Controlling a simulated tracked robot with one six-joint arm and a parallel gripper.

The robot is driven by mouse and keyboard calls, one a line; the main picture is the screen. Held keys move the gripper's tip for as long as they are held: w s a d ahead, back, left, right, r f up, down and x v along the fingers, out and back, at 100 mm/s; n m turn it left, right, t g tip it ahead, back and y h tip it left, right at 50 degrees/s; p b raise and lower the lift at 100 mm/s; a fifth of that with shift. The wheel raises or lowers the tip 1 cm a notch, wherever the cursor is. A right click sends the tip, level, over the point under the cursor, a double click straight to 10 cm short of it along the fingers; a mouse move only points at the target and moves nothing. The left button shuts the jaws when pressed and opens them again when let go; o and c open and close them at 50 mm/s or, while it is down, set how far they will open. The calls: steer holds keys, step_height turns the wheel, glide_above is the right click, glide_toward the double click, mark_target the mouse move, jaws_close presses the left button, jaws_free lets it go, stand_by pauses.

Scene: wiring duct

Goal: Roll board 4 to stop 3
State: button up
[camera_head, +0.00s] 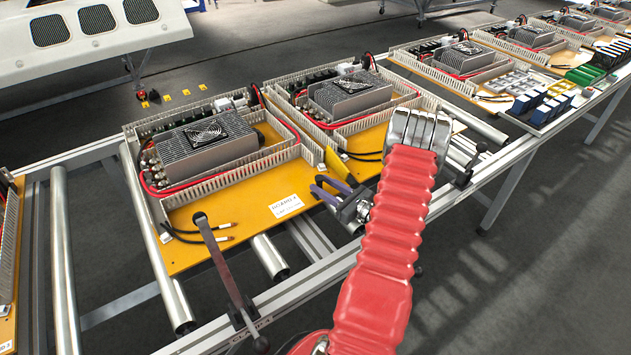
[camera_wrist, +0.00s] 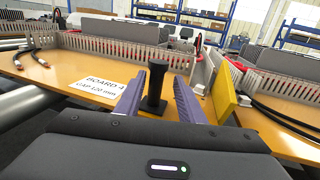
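Board 4 (camera_head: 185,240) is an orange panel on the roller conveyor, carrying white slotted ducts and a grey finned unit. Its label (camera_head: 286,207) reads "BOARD 4" and also shows in the wrist view (camera_wrist: 100,87). My gripper (camera_head: 322,190) has purple fingers at the board's right front corner. In the wrist view the fingers (camera_wrist: 160,103) are apart, with a black upright knob (camera_wrist: 156,82) between them. Gaps show beside the knob; whether it sits fully between the fingertips is unclear. I cannot identify stop 3.
A yellow plate (camera_head: 340,166) stands between board 4 and the neighbouring board (camera_head: 367,140) on the right. A dark lever (camera_head: 225,270) with a lettered clamp stands at the front rail. Bare rollers (camera_head: 62,260) lie left of board 4; another board (camera_head: 8,300) is at the far left.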

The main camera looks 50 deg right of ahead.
steer(key=s, duration=0.8)
steer(key=shift+s, duration=0.15)
steer(key=shift+s, duration=0.1)
stand_by(0.4)
